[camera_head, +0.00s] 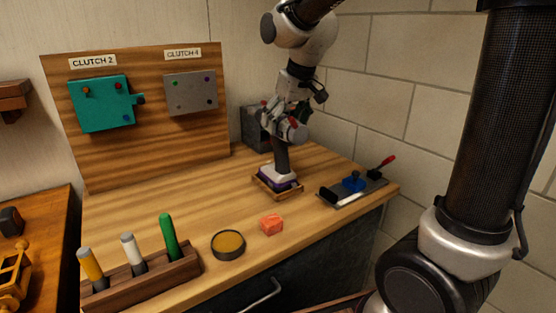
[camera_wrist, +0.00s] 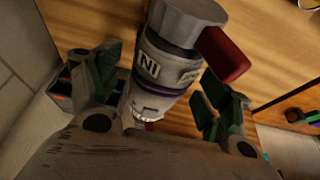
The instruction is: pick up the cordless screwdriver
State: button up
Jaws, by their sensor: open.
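The cordless screwdriver (camera_head: 282,157) stands upright on the bench, its dark handle rising from a pale and purple base in a small wooden holder (camera_head: 266,190). My gripper (camera_head: 284,116) is at its upper end, coming from above. In the wrist view, the screwdriver's grey body (camera_wrist: 165,70) with dark lettering and a red part lies between the two spread fingers of my gripper (camera_wrist: 160,85). The gripper is open. A gap shows on the right side; contact on the left cannot be told. The gripper partly hides the tool's head in the head view.
A dark box (camera_head: 256,130) stands behind the gripper. An orange block (camera_head: 271,224), a round tin (camera_head: 228,245) and a rack (camera_head: 150,278) of handled tools stand in front. A clutch panel (camera_head: 140,150) stands at back left.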

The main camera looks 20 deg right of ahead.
jog(key=x, duration=0.3)
jog(key=shift+f, duration=0.2)
jog(key=c, duration=1.6)
jog(key=shift+o, duration=0.2)
jog(key=shift+r, duration=0.1)
notch_tip(320, 180, up, 14)
jog(key=shift+r, duration=0.25)
